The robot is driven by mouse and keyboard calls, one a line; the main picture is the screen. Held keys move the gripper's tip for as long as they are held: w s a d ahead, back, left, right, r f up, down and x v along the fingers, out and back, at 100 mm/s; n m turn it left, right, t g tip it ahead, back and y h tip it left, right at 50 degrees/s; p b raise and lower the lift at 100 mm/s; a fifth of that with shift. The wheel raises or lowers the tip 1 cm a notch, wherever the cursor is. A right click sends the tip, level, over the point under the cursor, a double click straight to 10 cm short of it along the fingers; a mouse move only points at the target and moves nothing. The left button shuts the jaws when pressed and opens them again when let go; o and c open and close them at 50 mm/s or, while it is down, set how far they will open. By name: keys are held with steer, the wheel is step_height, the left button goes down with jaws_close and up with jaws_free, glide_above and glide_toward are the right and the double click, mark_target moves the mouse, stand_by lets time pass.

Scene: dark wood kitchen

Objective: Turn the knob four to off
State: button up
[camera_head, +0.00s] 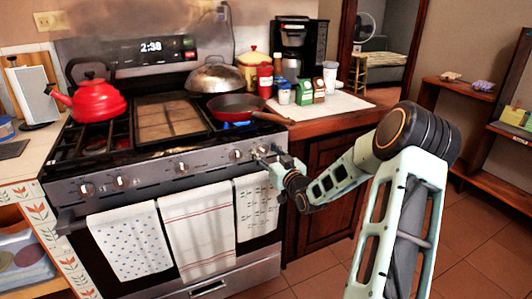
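The stove's front panel (150,178) carries several round silver knobs in a row. The knob second from the right (236,155), fourth from the left, is in plain view. The rightmost knob (262,149) sits just beside it, close to my gripper. My gripper (264,161) is at the right end of the panel, its fingers pointing left toward the knobs. The fingertips are small and partly merged with the panel, so I cannot tell whether they touch a knob or are open. A blue flame (236,125) shows under the red skillet (237,106) on the right burner.
A red kettle (96,100) and a domed metal lid (215,77) stand on the stovetop. The skillet's handle (273,118) sticks out over the front right. Towels (198,230) hang on the oven door below the knobs. Open floor (475,250) lies to the right.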

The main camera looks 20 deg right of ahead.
steer(key=c, duration=1)
steer(key=shift+m, duration=0.3)
steer(key=m+p, duration=0.1)
steer(key=m, duration=0.3)
steer(key=shift+d+m+p, duration=0.15)
steer(key=shift+m+p, duration=0.45)
steer(key=shift+m, duration=1.5)
steer(key=shift+f, duration=0.1)
steer(key=o, duration=1.2)
steer(key=shift+c, duration=0.2)
